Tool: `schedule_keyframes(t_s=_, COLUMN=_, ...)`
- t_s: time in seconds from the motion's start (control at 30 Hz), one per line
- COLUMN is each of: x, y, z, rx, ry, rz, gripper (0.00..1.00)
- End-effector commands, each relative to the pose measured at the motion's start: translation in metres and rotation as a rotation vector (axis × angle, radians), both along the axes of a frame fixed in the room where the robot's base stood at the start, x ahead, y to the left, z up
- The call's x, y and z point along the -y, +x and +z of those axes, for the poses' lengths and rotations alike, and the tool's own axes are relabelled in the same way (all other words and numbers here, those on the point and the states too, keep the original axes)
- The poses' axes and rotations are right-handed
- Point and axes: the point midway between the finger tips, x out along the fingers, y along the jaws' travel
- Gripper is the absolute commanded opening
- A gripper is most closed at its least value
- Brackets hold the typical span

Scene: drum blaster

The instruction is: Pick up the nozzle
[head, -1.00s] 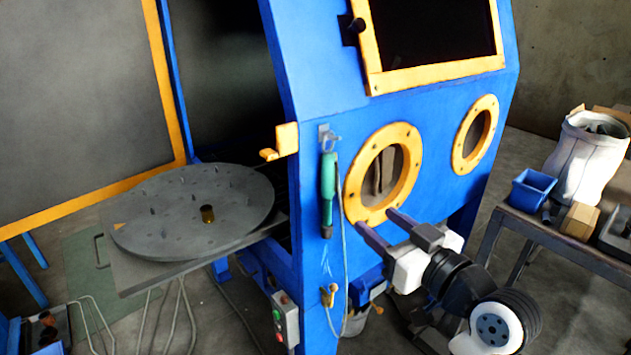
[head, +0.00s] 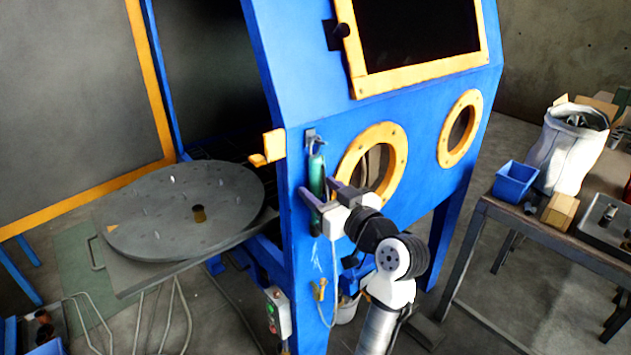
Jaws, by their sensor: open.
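A green, slim tool that looks like the nozzle (head: 317,170) hangs upright from a hook on the blue cabinet's front corner post. A thin hose runs down beside it. My gripper (head: 318,190) is open, with one dark finger on each side of the nozzle's lower part in the head view. I cannot tell how deep the nozzle sits between the fingers or whether they touch it. The nozzle's lower end is partly hidden by the gripper.
The blue cabinet (head: 275,75) has yellow-ringed ports (head: 392,190). A brass fitting (head: 319,290) and a control box (head: 278,312) sit lower on the post. A cluttered table (head: 520,222) stands right.

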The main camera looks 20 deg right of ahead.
Motion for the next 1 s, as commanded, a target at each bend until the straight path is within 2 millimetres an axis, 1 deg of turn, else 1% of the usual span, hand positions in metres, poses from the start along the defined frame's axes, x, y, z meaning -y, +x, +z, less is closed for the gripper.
schedule_keyframes(t_s=0.23, x=-0.0006, y=0.0021, z=-0.0009, rx=-0.001, ry=0.0, rz=0.0, gripper=0.51)
schedule_keyframes(t_s=0.27, x=-0.0006, y=0.0021, z=-0.0009, rx=0.0, ry=0.0, rz=0.0, gripper=0.48)
schedule_keyframes(t_s=0.63, x=-0.0004, y=0.0019, z=-0.0006, rx=0.0, ry=0.0, rz=-0.001, gripper=0.0)
schedule_keyframes(t_s=1.0, x=-0.0004, y=0.0018, z=0.003, rx=0.003, ry=-0.002, rz=-0.001, gripper=0.0)
